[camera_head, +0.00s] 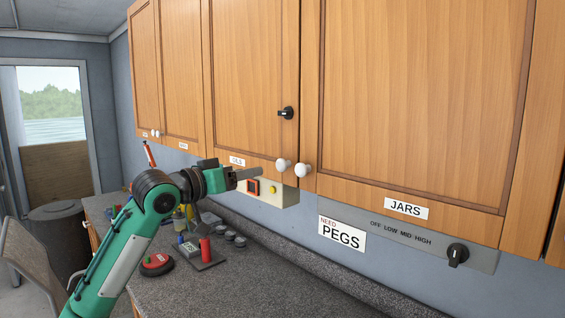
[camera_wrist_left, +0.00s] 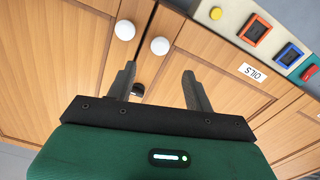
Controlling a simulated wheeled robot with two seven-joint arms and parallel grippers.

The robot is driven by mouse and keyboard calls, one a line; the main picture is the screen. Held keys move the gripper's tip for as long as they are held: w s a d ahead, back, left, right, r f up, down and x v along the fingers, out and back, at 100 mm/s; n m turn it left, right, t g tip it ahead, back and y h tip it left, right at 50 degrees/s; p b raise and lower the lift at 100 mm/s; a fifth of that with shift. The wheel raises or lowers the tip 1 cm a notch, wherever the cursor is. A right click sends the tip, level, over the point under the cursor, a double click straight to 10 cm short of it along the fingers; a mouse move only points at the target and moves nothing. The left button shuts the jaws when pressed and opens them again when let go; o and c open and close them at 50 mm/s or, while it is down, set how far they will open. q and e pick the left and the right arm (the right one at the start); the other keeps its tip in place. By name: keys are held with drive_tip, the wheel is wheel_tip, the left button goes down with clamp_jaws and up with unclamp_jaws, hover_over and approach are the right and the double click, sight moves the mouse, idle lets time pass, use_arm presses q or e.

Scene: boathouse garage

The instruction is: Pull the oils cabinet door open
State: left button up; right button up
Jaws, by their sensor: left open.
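The oils cabinet door (camera_head: 250,75) is the wooden door with the OILS label (camera_head: 237,160), left of the JARS door (camera_head: 415,100). It looks shut, flush with its neighbours. Its white round knob (camera_head: 283,165) is at the lower right corner, and a black turn latch (camera_head: 286,113) sits higher near the same edge. My left gripper (camera_head: 256,173) is open and empty, below and left of the knob. In the left wrist view the knob (camera_wrist_left: 160,46) is beyond the open fingers (camera_wrist_left: 163,85), roughly in line with the space between them. My right gripper is out of view.
The JARS door's white knob (camera_head: 304,170) is close beside the oils knob. A switch box (camera_head: 285,193) with a yellow button is under the cabinets. The dark counter (camera_head: 270,285) holds a red-topped round object (camera_head: 156,262) and several small items. A selector dial (camera_head: 458,254) is at right.

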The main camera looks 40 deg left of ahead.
sight(279, 166)
use_arm(q)
drive_tip(key=w+p, duration=0.1)
drive_tip(key=w, duration=0.2)
drive_tip(key=w+p, duration=0.2)
drive_tip(key=w, duration=0.1)
drive_tip(key=w+p, duration=0.2)
drive_tip(key=w, duration=0.1)
drive_tip(key=shift+w+d+r, duration=0.2)
drive_tip(key=shift+w+d, duration=0.1)
drive_tip(key=shift+d, duration=0.1)
drive_tip(key=shift+w+f, duration=0.2)
drive_tip(key=shift+w, duration=0.4)
clamp_jaws()
